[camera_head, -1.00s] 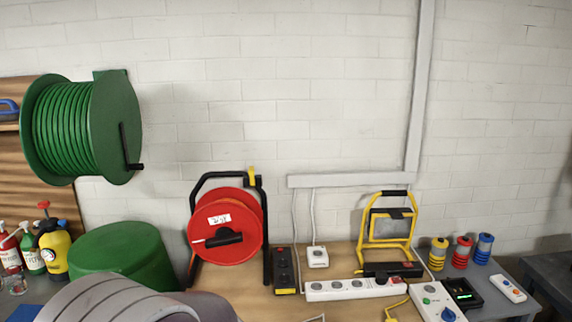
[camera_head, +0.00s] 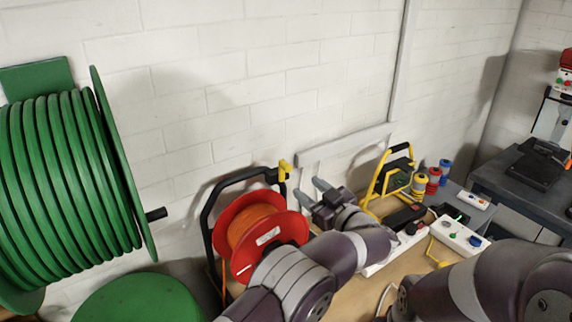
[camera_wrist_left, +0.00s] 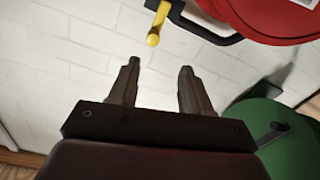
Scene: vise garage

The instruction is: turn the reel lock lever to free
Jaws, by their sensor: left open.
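The red cable reel (camera_head: 262,228) stands on the bench in a black tubular frame. A small yellow lever (camera_head: 285,170) sits at the frame's top right corner. My left gripper (camera_head: 311,191) is open and empty, just right of the lever and a little lower in the head view, apart from it. In the left wrist view the yellow lever (camera_wrist_left: 155,27) hangs from the black frame, beyond the two spread fingertips (camera_wrist_left: 160,65) and roughly in line with the space between them. The red reel (camera_wrist_left: 275,18) is at upper right there. My right gripper is not visible; only my right arm shows.
A large green hose reel (camera_head: 60,185) is on the wall at left, above a green bin (camera_head: 140,300). A yellow-framed work lamp (camera_head: 385,188), spools and a white power strip (camera_head: 395,252) stand to the right. The white wall is close behind.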

